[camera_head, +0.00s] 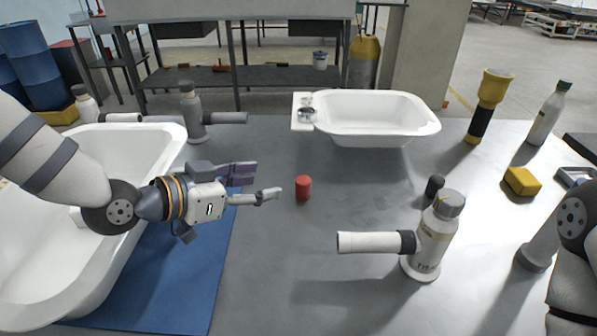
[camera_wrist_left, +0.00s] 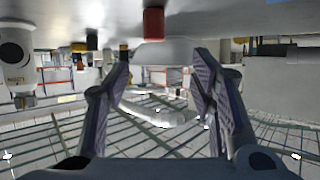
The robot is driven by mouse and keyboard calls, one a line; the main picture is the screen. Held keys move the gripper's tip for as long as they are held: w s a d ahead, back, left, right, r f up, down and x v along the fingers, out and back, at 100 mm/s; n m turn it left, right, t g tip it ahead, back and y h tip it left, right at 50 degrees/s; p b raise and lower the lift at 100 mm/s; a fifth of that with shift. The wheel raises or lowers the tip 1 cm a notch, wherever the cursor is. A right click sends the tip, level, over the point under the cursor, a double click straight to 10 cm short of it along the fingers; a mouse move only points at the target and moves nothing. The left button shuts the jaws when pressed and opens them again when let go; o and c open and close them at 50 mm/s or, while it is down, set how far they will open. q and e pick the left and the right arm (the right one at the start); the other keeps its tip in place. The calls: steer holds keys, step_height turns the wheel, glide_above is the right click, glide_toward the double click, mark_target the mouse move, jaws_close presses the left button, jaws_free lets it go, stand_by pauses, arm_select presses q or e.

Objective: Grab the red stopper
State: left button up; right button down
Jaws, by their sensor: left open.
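The red stopper (camera_head: 303,188) is a small cylinder standing upright on the grey table, near its middle. It also shows at the top centre of the left wrist view (camera_wrist_left: 153,22), where the scene appears upside down. My left gripper (camera_head: 264,181) is open and empty, just left of the stopper and apart from it. In the left wrist view its two fingers (camera_wrist_left: 161,62) are spread wide, with nothing between them. My right gripper is not in view; only part of the right arm shows at the right edge.
A white tub (camera_head: 155,139) on a blue mat (camera_head: 165,295) lies left, under my left arm. A smaller white basin (camera_head: 375,127) stands behind the stopper. A grey-capped bottle (camera_head: 428,250), yellow block (camera_head: 521,181) and yellow-black flashlight (camera_head: 487,105) stand right. The table around the stopper is clear.

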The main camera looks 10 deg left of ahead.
mark_target(300, 182)
arm_select(q)
steer(key=x, duration=0.3)
steer(key=b+x, duration=0.1)
steer(key=x, duration=0.3)
steer(key=s+f+b+x, duration=0.1)
steer(key=x, duration=0.2)
steer(key=shift+w+d+f, duration=0.15)
steer(key=shift+w+d, duration=0.1)
steer(key=shift+d, duration=0.15)
steer(key=shift+w+d, duration=0.1)
steer(key=shift+w, duration=0.05)
steer(key=shift+r, duration=0.2)
steer(key=shift+c, duration=0.2)
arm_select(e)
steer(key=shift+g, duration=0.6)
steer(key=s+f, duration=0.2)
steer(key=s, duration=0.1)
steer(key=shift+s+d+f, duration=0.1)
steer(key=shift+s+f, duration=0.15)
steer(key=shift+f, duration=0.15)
arm_select(q)
steer(key=c, duration=1.1)
